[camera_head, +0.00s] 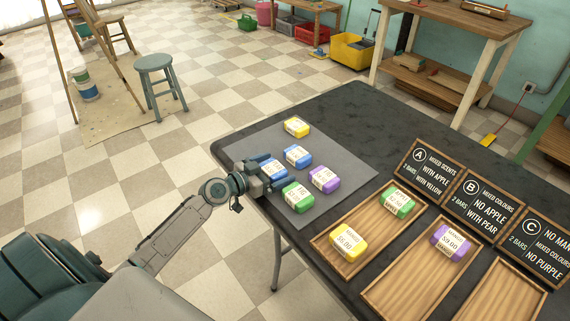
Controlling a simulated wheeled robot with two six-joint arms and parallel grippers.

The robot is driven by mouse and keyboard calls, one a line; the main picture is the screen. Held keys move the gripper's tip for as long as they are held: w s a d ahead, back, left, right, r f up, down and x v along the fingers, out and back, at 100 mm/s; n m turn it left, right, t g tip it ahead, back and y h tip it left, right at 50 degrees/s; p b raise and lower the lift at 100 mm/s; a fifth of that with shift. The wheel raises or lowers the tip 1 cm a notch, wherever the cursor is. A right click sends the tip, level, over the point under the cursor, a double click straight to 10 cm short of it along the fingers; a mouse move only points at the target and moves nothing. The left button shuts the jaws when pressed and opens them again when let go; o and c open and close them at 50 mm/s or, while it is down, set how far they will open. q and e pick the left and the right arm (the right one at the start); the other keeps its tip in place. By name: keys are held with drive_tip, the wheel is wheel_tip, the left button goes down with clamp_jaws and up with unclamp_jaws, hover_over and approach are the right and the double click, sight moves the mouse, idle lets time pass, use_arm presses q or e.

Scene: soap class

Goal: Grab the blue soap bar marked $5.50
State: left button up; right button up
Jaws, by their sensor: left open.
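Two blue soap bars with white labels lie on the grey mat (345,165). One blue bar (298,156) is in the mat's middle, clear of my gripper. The other blue bar (276,169) is at the mat's left side, partly hidden by my left gripper (268,172). The left gripper is open, with its fingers at this bar; I cannot tell if they touch it. The prices on both blue labels are too small to read. My right gripper is not in view.
On the mat, a green bar (297,197) and a purple bar (324,179) lie close by, with a yellow bar (296,127) farther back. Wooden trays at right hold yellow (348,243), green (398,203) and purple (451,242) bars; one tray (500,292) looks empty. Signs (427,168) stand behind.

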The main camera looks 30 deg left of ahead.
use_arm(q)
drive_tip(key=shift+w+d, duration=0.1)
drive_tip(key=shift+w, duration=0.05)
drive_tip(key=shift+s+r, duration=0.2)
drive_tip(key=shift+s, duration=0.15)
drive_tip(key=shift+s+a, duration=0.1)
drive_tip(key=shift+a, duration=0.1)
drive_tip(key=shift+c, duration=0.9)
drive_tip(key=shift+w+d, duration=0.1)
drive_tip(key=shift+w, duration=0.1)
drive_tip(key=c, duration=1)
drive_tip(key=shift+o, duration=0.2)
drive_tip(key=shift+r, duration=0.1)
